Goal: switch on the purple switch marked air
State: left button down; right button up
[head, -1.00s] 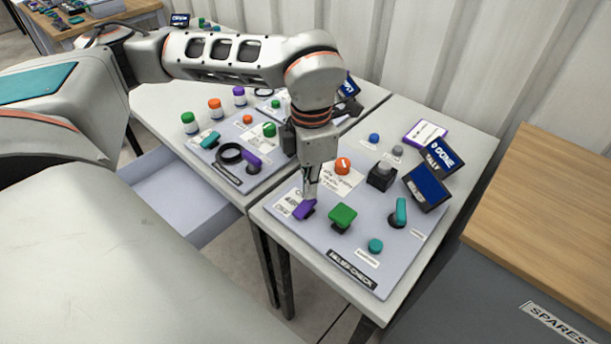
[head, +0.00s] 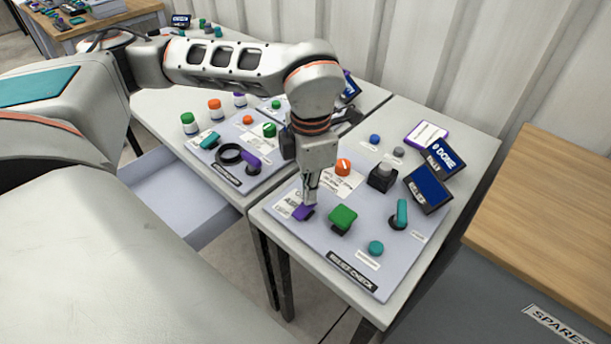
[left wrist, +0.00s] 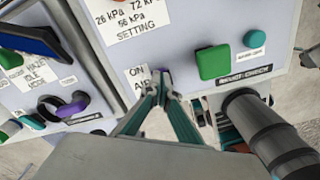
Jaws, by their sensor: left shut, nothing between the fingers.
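The purple switch (head: 303,213) is at the front left corner of the grey panel labelled "RELIEF-CHECK" (head: 330,240). My left gripper (head: 311,201) is shut and empty, pointing down with its fingertips at the switch, apparently touching its top. In the left wrist view the shut fingertips (left wrist: 162,78) cover most of the switch, and only a sliver of purple shows. Labels "ON" and "AIR" (left wrist: 137,80) stand beside it. I cannot tell which way the switch is tipped. My right gripper is not in view.
A green button (head: 343,217) is right of the switch, with an orange knob (head: 343,167) behind. A teal lever (head: 402,213), a teal button (head: 376,248) and a tilted "DONE" display (head: 445,155) are farther right. An open drawer (head: 185,205) is at left.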

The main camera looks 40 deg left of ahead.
pick_arm(q)
jog(key=shift+f, duration=0.5)
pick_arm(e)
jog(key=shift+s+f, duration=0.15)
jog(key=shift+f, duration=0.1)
pick_arm(q)
jog(key=shift+r+p, duration=1)
jog(key=shift+r, duration=0.8)
jog(key=shift+r+p, duration=1.25)
jog(key=shift+r, duration=0.55)
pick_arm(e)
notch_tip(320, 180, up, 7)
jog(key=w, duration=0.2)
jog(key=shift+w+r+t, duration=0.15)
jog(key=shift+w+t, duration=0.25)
pick_arm(q)
jog(key=shift+f, duration=0.1)
